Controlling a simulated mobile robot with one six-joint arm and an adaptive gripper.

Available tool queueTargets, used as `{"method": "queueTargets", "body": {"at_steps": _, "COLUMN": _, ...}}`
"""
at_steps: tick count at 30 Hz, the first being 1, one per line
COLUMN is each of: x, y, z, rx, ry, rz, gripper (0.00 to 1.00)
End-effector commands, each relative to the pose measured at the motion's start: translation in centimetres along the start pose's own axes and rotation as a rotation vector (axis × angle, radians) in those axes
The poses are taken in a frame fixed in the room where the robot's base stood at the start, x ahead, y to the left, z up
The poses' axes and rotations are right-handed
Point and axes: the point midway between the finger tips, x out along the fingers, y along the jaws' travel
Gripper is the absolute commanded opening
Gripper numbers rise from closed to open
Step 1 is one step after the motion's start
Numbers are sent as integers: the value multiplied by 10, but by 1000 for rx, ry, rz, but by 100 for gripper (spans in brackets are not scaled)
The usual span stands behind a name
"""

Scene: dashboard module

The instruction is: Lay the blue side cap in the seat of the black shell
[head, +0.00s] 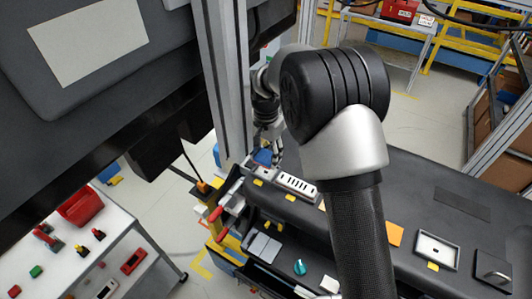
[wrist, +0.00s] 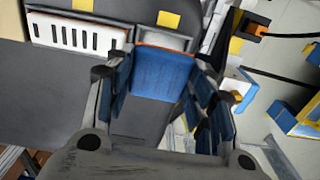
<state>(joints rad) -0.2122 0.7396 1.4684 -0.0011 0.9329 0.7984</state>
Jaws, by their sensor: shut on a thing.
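The blue side cap (wrist: 163,75) is between the blue-padded fingers of my gripper (wrist: 160,92) in the wrist view. My gripper is shut on it by its sides. An orange line runs along the cap's far edge, close to a grey recess (wrist: 168,39) at the end of the white vent. The cap is over or at the end of the black shell (wrist: 55,95); whether it touches the seat I cannot tell. In the head view the black shell (head: 405,185) runs to the right, and my arm hides part of it and most of the gripper.
A white slotted vent (wrist: 75,35) is beside the cap; it also shows in the head view (head: 297,184). An orange-and-black connector (wrist: 257,28) with a cable is to the right. A white table (head: 125,240) with red parts stands at the left. Open floor (head: 175,215) lies between.

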Motion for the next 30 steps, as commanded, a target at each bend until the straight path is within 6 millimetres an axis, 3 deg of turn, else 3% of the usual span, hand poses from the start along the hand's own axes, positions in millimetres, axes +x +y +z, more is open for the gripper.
{"method": "queueTargets", "body": {"at_steps": 15, "x": 42, "y": 0, "z": 0, "rx": 0, "ry": 0, "rz": 0, "gripper": 26}}
{"method": "queueTargets", "body": {"at_steps": 29, "x": 48, "y": 0, "z": 0, "rx": 0, "ry": 0, "rz": 0, "gripper": 26}}
{"method": "queueTargets", "body": {"at_steps": 30, "x": 48, "y": 0, "z": 0, "rx": 0, "ry": 0, "rz": 0, "gripper": 52}}
